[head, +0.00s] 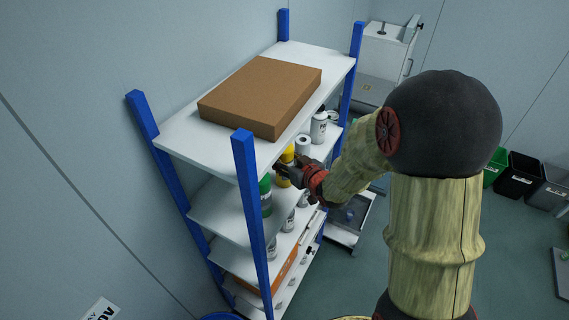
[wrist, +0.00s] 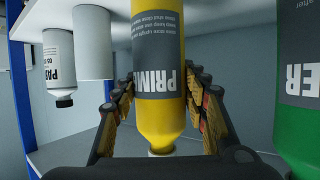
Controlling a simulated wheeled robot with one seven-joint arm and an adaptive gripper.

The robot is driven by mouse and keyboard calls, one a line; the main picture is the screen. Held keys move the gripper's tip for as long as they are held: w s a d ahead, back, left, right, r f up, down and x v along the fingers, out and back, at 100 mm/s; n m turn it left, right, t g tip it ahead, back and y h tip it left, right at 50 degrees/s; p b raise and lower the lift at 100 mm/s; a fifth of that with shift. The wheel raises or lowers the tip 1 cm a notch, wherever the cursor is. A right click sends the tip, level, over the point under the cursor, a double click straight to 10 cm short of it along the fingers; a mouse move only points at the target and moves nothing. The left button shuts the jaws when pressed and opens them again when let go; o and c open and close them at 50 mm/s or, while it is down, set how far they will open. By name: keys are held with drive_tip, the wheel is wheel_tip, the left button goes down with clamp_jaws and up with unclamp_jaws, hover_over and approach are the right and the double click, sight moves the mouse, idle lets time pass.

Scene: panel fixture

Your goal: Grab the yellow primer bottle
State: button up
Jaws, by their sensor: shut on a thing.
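The yellow primer bottle (wrist: 158,112) is in the middle of the wrist view, with a grey label reading "PRIM". It appears upside down in that view. In the head view the yellow bottle (head: 284,157) stands at a shelf opening, partly hidden by my gripper. My gripper (head: 291,172) reaches into the shelf from the right. In the wrist view its two fingers (wrist: 160,103) lie on either side of the yellow bottle and are shut on it. Whether the bottle touches the shelf is not clear.
A green bottle (wrist: 298,85) stands close on the right in the wrist view. A white cylinder (wrist: 93,42) and a white bottle (wrist: 60,65) are on the left. The shelf above holds a cardboard box (head: 262,95). A blue upright (head: 251,200) stands near the arm.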

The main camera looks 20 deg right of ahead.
drive_tip(key=c, duration=0.6)
drive_tip(key=shift+d+r, duration=0.1)
drive_tip(key=shift+r, duration=0.1)
